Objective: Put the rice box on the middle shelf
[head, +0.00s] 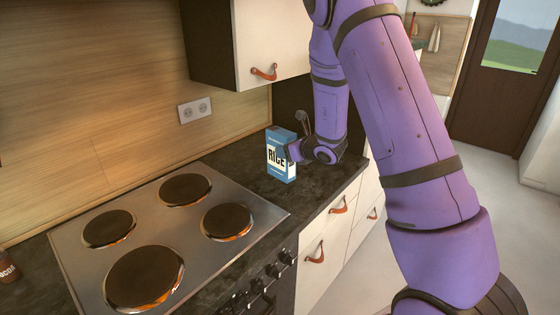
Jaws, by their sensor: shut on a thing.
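The rice box (280,168), blue with a white label reading RICE, is upright at the far end of the dark countertop, right of the stove. My gripper (293,152) reaches it from the right and is shut on the rice box at its right side. The far finger is hidden. The box's base looks at or very near the counter surface; I cannot tell whether it touches. No middle shelf can be made out in this view.
A stove (170,235) with round hotplates fills the counter in front. A cream wall cabinet (262,40) with a leather pull hangs above, near my arm. Cream drawers (325,245) are below the counter. A brown bottle (8,266) stands at the left edge. Open floor lies right.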

